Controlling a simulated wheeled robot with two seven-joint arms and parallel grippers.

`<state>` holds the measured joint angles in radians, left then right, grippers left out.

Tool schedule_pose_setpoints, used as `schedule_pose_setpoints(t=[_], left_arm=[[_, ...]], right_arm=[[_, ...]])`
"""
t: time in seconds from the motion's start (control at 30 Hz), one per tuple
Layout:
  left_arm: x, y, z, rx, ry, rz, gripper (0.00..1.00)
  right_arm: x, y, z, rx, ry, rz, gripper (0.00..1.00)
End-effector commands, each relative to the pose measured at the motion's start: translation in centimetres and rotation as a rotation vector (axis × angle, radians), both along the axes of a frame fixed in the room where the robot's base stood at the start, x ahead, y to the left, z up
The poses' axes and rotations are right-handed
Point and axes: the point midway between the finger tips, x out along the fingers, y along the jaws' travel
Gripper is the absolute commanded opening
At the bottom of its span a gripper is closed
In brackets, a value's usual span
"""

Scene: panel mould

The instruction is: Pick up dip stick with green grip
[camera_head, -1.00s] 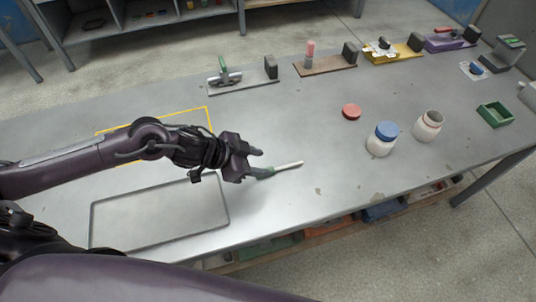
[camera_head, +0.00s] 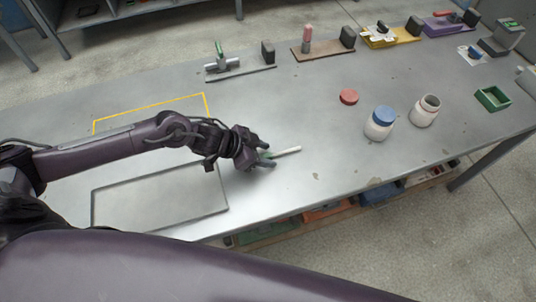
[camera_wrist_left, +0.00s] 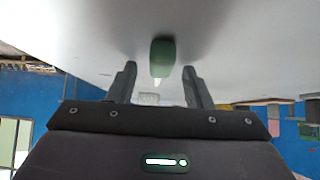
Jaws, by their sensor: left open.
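The dip stick (camera_head: 286,151) lies on the grey table, its white rod pointing right and its green grip (camera_head: 266,155) at the left end. My left gripper (camera_head: 267,156) is at the grip end, with its fingers on either side of the grip in the head view. In the left wrist view the green grip (camera_wrist_left: 162,58) shows between and just beyond the tips of the open fingers (camera_wrist_left: 158,85). Contact with the grip does not show. My right gripper is not in view.
A tray outline (camera_head: 160,222) is at the near left of the table. A blue-lidded jar (camera_head: 380,123), an open jar (camera_head: 425,111), a red lid (camera_head: 348,97) and a green box (camera_head: 493,98) stand to the right. Several boards with fittings line the back edge.

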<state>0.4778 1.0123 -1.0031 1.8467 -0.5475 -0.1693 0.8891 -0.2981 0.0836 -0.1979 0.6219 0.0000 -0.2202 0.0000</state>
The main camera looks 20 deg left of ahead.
Motion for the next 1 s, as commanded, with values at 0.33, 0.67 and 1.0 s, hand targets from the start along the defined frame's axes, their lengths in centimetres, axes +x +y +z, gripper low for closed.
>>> schedule_pose_setpoints(t=[0.33, 0.67, 1.0], left_arm=[[0.0, 0.0, 0.0, 0.001, 0.001, 0.000, 0.10], [0.0, 0.0, 0.1, 0.000, 0.000, 0.000, 0.00], [0.0, 0.1, 3.4, 0.001, -0.003, -0.001, 0.00]], right_arm=[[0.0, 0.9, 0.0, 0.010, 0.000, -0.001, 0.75], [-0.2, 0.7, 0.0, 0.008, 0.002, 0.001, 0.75], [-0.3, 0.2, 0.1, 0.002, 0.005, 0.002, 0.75]])
